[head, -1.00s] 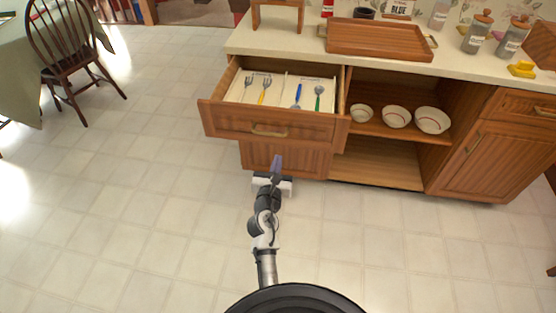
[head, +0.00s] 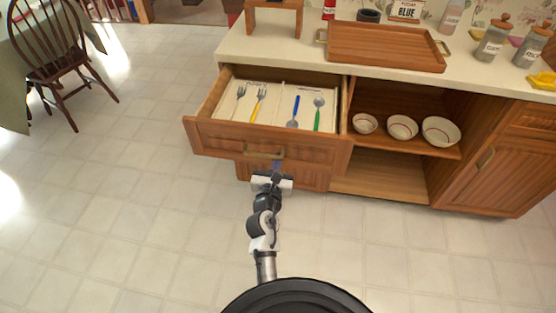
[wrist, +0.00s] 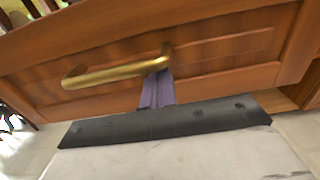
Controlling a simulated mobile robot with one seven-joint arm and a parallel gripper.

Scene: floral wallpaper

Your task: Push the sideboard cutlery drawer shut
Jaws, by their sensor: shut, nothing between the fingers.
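The cutlery drawer (head: 225,140) of the wooden sideboard stands pulled well out, in the head view. Forks and spoons with yellow, blue and green handles lie in its light tray (head: 272,91). Its brass handle (head: 263,155) is on the front panel and also shows large in the wrist view (wrist: 118,72). My gripper (head: 277,166) is just in front of the drawer front, at the handle's right end. In the wrist view its purple fingers (wrist: 157,90) are together and empty, overlapping the handle's right end. I cannot tell whether they touch the drawer.
An open shelf right of the drawer holds several bowls (head: 402,127). A wooden tray (head: 386,47) and jars (head: 493,40) stand on the countertop (head: 300,55). A dark chair (head: 58,55) is at the left. The tiled floor (head: 110,200) between is clear.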

